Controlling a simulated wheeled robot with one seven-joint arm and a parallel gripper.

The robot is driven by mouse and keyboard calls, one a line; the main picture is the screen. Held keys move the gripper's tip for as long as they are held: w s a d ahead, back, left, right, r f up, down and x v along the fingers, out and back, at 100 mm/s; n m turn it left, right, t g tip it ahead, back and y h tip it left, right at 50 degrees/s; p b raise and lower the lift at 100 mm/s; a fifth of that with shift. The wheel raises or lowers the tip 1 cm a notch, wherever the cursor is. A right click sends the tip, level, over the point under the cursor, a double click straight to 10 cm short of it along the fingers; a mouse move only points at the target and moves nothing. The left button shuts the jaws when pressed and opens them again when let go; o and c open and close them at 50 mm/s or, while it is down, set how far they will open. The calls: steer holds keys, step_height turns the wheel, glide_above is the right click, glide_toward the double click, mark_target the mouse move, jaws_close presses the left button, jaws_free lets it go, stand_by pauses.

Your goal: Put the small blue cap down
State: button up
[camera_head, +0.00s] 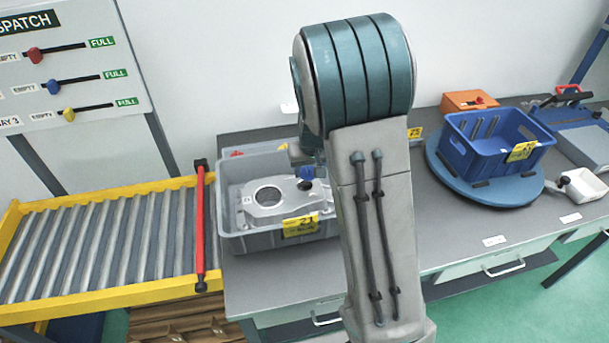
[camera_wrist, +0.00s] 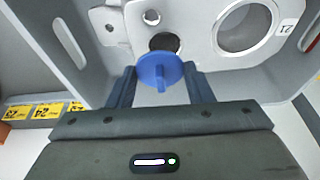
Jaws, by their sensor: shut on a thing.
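The small blue cap (camera_wrist: 160,72) is between the two fingers of my gripper (camera_wrist: 158,84) in the wrist view. It has a round disc and a raised rib. My gripper is shut on it. In the head view the cap (camera_head: 306,173) shows above the aluminium casting (camera_head: 262,212), which lies in a grey crate (camera_head: 236,244) with a yellow 21 label. In the wrist view a dark round hole in the casting (camera_wrist: 200,50) lies just behind the cap. I cannot tell whether the cap touches the casting. My arm hides the crate's right side.
A yellow-framed roller conveyor (camera_head: 100,240) with a red bar (camera_head: 200,225) stands left of the crate. A blue crate (camera_head: 480,150) sits on a round blue turntable (camera_head: 455,188) at the right. An orange box (camera_head: 468,101) is behind it. The bench front between is partly clear.

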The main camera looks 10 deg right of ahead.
mark_target(306, 173)
steer(key=shift+w+a+f, duration=0.35)
steer(key=shift+w+a, duration=0.05)
steer(key=shift+w, duration=0.1)
step_height(306, 173, down, 4)
steer(key=shift+f+p, duration=0.1)
steer(key=shift+p, duration=0.4)
